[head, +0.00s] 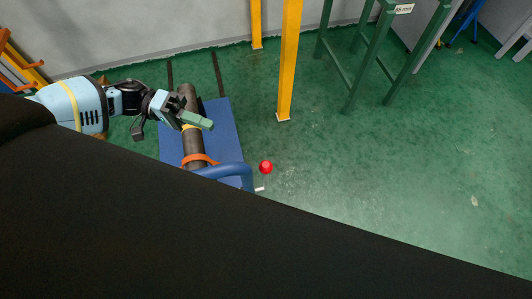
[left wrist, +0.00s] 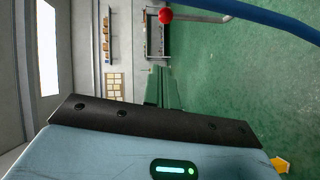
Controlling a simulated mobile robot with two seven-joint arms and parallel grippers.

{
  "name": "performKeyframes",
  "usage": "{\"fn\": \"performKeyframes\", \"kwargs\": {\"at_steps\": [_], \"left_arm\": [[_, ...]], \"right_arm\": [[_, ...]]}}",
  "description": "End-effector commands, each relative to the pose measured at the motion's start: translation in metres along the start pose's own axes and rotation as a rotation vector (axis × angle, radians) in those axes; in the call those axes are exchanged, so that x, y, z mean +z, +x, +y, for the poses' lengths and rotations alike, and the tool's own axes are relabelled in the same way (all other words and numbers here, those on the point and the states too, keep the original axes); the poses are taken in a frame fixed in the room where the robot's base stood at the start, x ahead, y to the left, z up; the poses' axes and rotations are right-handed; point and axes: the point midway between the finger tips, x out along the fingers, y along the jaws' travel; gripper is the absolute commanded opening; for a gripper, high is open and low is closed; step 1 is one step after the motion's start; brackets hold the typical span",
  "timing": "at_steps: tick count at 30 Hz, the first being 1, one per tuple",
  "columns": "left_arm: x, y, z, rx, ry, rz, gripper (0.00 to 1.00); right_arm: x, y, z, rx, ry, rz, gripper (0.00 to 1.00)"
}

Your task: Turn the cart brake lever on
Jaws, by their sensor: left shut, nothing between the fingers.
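The brake lever shows as a red ball knob (head: 266,167) on a short pale rod beside the cart's blue handle. In the left wrist view the red knob (left wrist: 165,15) is at the top, on a grey bent rod. The blue cart (head: 229,125) carries a dark pipe (head: 193,145) with an orange strap. My left gripper (head: 208,124) is shut and empty above the cart, up and left of the knob and apart from it. Its green fingers (left wrist: 163,90) also show in the left wrist view. My right gripper is out of view.
The blue curved cart handle (head: 235,169) stands close to the knob. A yellow post (head: 289,60) and a green metal frame (head: 366,50) stand behind. Green floor to the right is open. A large dark shape covers the lower left of the head view.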

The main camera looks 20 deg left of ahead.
Motion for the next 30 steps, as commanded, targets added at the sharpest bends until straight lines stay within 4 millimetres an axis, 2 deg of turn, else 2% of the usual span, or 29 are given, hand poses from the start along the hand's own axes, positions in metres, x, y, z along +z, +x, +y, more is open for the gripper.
{"fn": "performKeyframes", "kwargs": {"at_steps": [8, 13, 28, 30], "left_arm": [[0.000, 0.001, 0.000, 0.000, 0.000, 0.000, 0.00], [0.000, 0.012, 0.001, 0.002, 0.001, -0.001, 0.00], [0.000, 0.100, 0.002, 0.003, 0.002, -0.002, 0.00], [0.007, 0.108, 0.002, 0.001, -0.001, -0.002, 0.00]], "right_arm": [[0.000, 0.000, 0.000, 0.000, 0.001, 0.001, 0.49], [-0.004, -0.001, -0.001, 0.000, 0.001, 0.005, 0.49], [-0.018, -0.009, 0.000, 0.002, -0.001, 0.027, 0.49], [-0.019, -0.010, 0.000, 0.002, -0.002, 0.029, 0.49]]}}
